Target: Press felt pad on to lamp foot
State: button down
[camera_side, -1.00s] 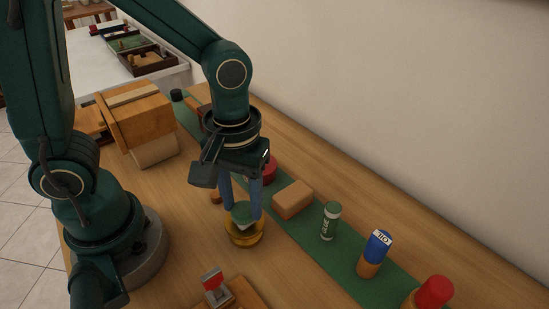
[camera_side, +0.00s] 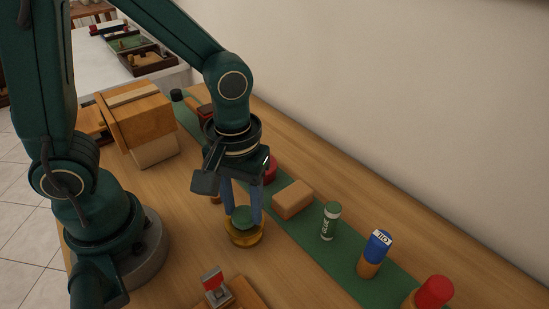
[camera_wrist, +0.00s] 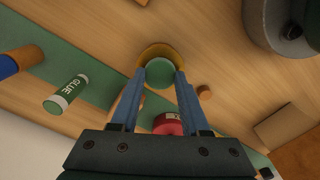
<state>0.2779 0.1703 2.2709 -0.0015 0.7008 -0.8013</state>
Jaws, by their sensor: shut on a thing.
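The felt pad is a round green disc (camera_side: 243,216), held flat between the blue fingers of my gripper (camera_side: 243,214). The lamp foot is a round brass-coloured disc (camera_side: 244,239) on the bench, directly below the pad. In the wrist view the pad (camera_wrist: 159,72) sits between the fingertips of my gripper (camera_wrist: 160,74), and a rim of the lamp foot (camera_wrist: 160,49) shows beyond it. My gripper is shut on the pad. The pad is very low over the foot; I cannot tell whether they touch.
A green mat strip (camera_side: 304,228) carries a tan block (camera_side: 293,200), a glue stick (camera_side: 330,221), a blue oil bottle (camera_side: 376,250) and a red-topped item (camera_side: 434,292). A red round item (camera_side: 270,170) stands close behind my gripper. A red-and-grey piece (camera_side: 214,284) is in front.

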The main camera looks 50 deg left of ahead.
aim_at(244, 212)
jog(key=shift+c, duration=1.5)
grip_release()
notch_tip(244, 212, up, 5)
jog(key=shift+w+a, duration=0.1)
jog(key=s+a+r+m+t, duration=0.3)
jog(key=a+r+m+t, duration=0.2)
jog(key=r+m, duration=0.1)
jog(key=shift+a+t, duration=0.15)
jog(key=shift+t, duration=0.15)
